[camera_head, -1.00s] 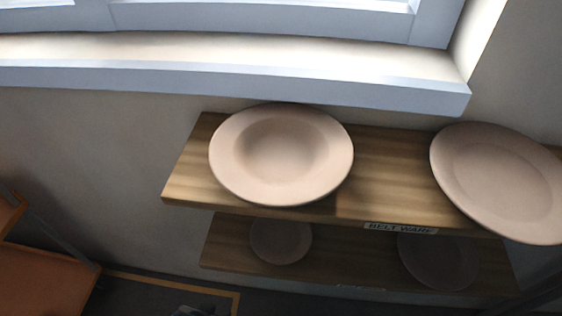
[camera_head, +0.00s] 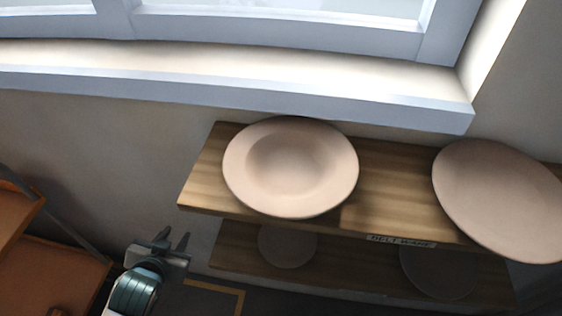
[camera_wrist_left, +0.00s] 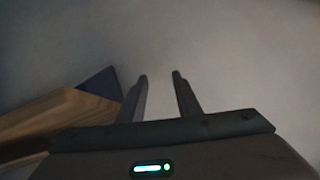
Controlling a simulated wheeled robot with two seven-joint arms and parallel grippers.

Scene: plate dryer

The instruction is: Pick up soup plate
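The soup plate, a pale pink plate with a deep round well (camera_head: 290,167), lies on the left part of the upper wooden shelf in the head view. My left gripper (camera_head: 173,237) is below and to the left of that shelf, apart from the plate. Its two fingers are spread with a gap between them and nothing in it. The left wrist view shows the same empty fingers (camera_wrist_left: 160,76) facing a plain wall, with no plate in sight. My right gripper is not in view.
A flatter pinkish plate (camera_head: 500,198) lies on the right of the upper shelf (camera_head: 392,190). Smaller, darker plates (camera_head: 287,246) sit on the lower shelf. A window sill (camera_head: 240,97) runs above the shelf. An orange-brown rack (camera_head: 50,272) stands at the left.

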